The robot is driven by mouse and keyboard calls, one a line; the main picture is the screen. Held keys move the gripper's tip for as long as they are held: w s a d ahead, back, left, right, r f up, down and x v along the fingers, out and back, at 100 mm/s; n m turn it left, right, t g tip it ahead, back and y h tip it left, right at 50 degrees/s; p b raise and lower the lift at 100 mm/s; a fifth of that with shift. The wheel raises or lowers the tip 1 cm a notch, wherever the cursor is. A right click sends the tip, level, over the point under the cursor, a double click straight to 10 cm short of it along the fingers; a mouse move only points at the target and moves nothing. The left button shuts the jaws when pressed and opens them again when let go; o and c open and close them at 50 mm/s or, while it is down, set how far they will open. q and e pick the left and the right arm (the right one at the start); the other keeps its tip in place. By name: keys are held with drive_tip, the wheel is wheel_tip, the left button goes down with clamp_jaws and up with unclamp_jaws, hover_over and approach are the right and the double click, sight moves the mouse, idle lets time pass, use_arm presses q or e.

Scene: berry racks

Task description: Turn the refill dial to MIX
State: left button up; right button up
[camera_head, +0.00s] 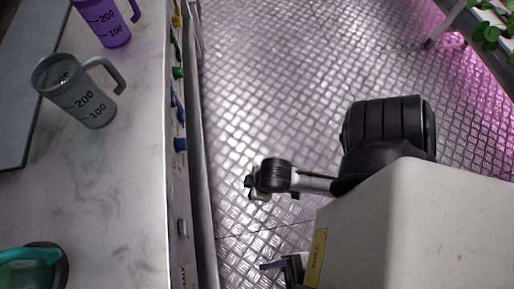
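A MIX label (185,274) shows on the counter's narrow front face, cut by the bottom edge of the picture. A small pale grey part (183,228) sits just above it on that face; I cannot tell whether it is the dial or which way it is set. A black-and-grey arm end (256,183), which looks like my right gripper, hangs over the floor right of the counter, apart from it. Its fingers are too small and dark to read. My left gripper is not clearly seen.
A grey measuring jug (83,98) and a purple one (107,24) stand on the marble counter (115,190). A teal item (30,268) is at lower left. Coloured knobs (180,144) line the counter edge. Metal floor (265,90) is clear; plants (487,32) are at upper right.

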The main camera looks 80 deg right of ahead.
use_arm(q)
drive_tip(key=shift+s+a+r+n+y, duration=0.4)
drive_tip(key=shift+n+y, duration=0.1)
drive_tip(key=shift+y, duration=0.2)
drive_tip(key=shift+w, duration=0.2)
drive_tip(key=b+x, duration=0.3)
drive_tip(key=x, duration=1)
drive_tip(key=shift+w+r, duration=0.2)
drive_tip(key=shift+c, duration=0.4)
drive_tip(key=c, duration=0.8)
